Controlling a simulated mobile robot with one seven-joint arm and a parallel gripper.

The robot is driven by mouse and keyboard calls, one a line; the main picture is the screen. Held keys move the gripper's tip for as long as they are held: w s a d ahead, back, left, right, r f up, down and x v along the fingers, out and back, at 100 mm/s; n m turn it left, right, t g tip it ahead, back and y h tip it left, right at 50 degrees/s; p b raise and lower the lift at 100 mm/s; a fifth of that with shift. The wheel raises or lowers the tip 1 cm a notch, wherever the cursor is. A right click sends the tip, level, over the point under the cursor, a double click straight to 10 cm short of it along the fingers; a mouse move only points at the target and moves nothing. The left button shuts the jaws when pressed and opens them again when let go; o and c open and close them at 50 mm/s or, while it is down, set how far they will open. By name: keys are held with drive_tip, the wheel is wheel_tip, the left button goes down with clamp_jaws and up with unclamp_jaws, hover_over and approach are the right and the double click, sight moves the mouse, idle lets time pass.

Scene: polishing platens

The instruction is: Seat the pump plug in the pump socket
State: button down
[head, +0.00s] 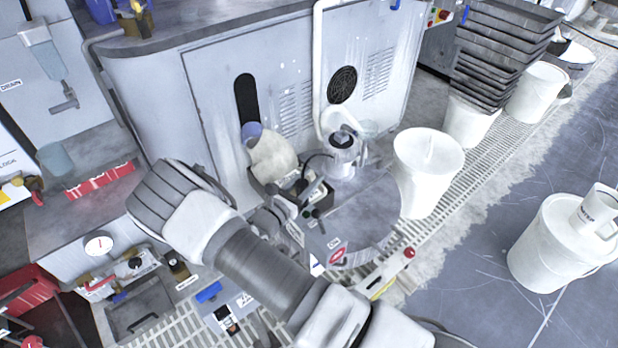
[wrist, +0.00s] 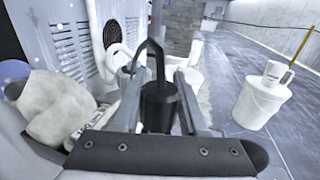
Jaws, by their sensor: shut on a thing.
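In the wrist view, my gripper (wrist: 160,100) is shut on the black pump plug (wrist: 158,108), with a finger at each side of it. A black cable (wrist: 150,45) loops up from the plug's top. The plug looks upright; its lower end is hidden behind the gripper's body. In the head view my gripper is partly hidden by my arm, near a small dark box (head: 319,197) with green on it. I cannot tell whether this box is the pump socket. A pump (head: 343,150) with a silver body stands just beyond, its dark cable running towards my gripper.
A pale lumpy bag (head: 272,162) stands close left of the box, against the grey cabinet (head: 215,85). A white bucket (head: 425,170) stands to the right. A lidded bucket (head: 560,245) is on the floor at far right. Stacked black trays (head: 500,50) stand behind.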

drive_tip(key=shift+f+b, duration=0.3)
drive_tip(key=shift+f, duration=0.3)
drive_tip(key=shift+s+f, duration=0.2)
drive_tip(key=shift+f, duration=0.3)
drive_tip(key=shift+r, duration=0.2)
drive_tip(key=shift+w+r+p, duration=0.1)
drive_tip(key=shift+r+p, duration=0.3)
drive_tip(key=shift+r, duration=0.1)
drive_tip(key=shift+w+r, duration=0.15)
drive_tip(key=shift+r, duration=0.15)
idle(0.5)
drive_tip(key=shift+f, duration=0.55)
idle(0.8)
